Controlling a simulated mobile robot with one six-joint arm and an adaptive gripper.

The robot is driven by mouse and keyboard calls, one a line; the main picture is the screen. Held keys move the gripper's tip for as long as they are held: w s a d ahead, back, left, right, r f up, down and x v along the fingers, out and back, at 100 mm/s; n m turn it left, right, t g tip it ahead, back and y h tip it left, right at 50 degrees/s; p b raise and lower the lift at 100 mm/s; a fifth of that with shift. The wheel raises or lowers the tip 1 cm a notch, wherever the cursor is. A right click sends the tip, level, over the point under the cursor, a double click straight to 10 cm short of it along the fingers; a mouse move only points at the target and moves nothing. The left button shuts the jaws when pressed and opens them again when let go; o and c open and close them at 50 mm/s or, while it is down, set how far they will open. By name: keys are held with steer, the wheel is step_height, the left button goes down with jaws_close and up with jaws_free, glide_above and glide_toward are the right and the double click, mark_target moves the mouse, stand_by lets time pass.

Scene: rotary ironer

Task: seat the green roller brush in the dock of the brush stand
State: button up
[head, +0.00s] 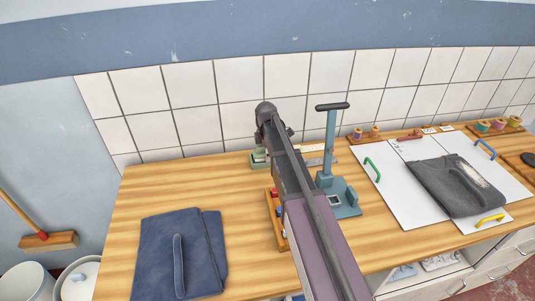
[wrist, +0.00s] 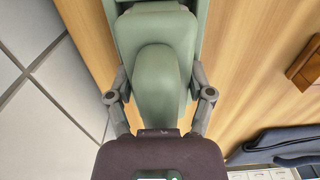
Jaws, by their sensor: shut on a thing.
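In the wrist view, my gripper (wrist: 160,85) has its two fingers on either side of a smooth, rounded green body (wrist: 158,75), which I take to be the green roller brush. It is shut on it. A broader green block (wrist: 157,30) lies directly beyond it; I cannot tell if that is the same piece. In the head view my arm hides the gripper. A small green piece (head: 259,157) shows just left of the arm, near the wall. I cannot make out the dock or whether the brush touches it.
A teal stand (head: 345,197) with a tall post and black T-handle is close right of my arm. A wooden block with coloured parts (head: 276,218) is partly behind the arm. Folded navy cloth (head: 205,255) lies front left; a grey garment (head: 450,185) lies on a white board.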

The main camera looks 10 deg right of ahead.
steer(key=shift+f, duration=0.2)
steer(key=shift+s, duration=0.2)
steer(key=shift+c, duration=0.8)
steer(key=o, duration=1.1)
steer(key=shift+f, duration=0.1)
steer(key=shift+c, duration=0.2)
steer(key=shift+o, duration=0.4)
steer(key=shift+w+f, duration=0.1)
steer(key=shift+w, duration=0.1)
step_height(320, 180, up, 4)
steer(key=p, duration=0.3)
steer(key=shift+f, duration=0.2)
steer(key=r+p, duration=0.2)
steer(key=p, duration=0.1)
steer(key=shift+s+d+r, duration=0.15)
steer(key=shift+d+r, duration=0.15)
steer(key=shift+r, duration=0.1)
step_height(320, 180, up, 8)
steer(key=p, duration=0.8)
steer(key=shift+r, duration=0.2)
